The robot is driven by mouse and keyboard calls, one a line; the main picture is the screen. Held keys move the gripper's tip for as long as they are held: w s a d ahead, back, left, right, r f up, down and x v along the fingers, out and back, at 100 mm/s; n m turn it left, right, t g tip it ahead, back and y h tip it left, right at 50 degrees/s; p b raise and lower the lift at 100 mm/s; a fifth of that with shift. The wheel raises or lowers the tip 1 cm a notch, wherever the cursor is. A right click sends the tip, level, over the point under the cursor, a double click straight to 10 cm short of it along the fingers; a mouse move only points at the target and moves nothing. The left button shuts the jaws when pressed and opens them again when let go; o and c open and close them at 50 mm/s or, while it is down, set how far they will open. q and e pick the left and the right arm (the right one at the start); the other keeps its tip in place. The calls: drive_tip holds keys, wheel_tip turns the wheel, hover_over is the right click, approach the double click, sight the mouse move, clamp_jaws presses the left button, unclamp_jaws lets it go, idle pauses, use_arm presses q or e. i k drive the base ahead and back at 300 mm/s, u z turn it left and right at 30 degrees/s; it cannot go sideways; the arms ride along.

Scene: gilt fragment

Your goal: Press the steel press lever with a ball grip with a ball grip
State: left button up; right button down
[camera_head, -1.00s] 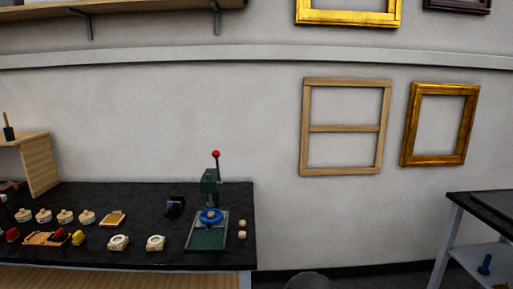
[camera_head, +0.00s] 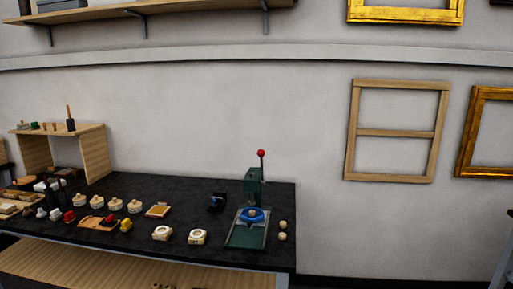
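The press lever (camera_head: 261,163) is a thin steel rod with a red ball grip (camera_head: 261,153) on top. It stands upright on a green press (camera_head: 253,190), near the right end of the black bench. A blue ring-shaped part (camera_head: 252,215) with a tan piece in its middle sits on the press above its green base plate (camera_head: 247,236). Neither gripper shows in this view.
The black bench top (camera_head: 190,188) holds several white and tan round pieces, a small black block (camera_head: 216,202) and a wooden tray (camera_head: 98,223) left of the press. Two small tan balls (camera_head: 283,230) lie right of it. A wooden shelf (camera_head: 95,152) stands at left.

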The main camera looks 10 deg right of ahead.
sight(261, 152)
drive_tip(key=z, duration=0.1)
drive_tip(key=i, duration=1)
drive_tip(key=u, duration=0.1)
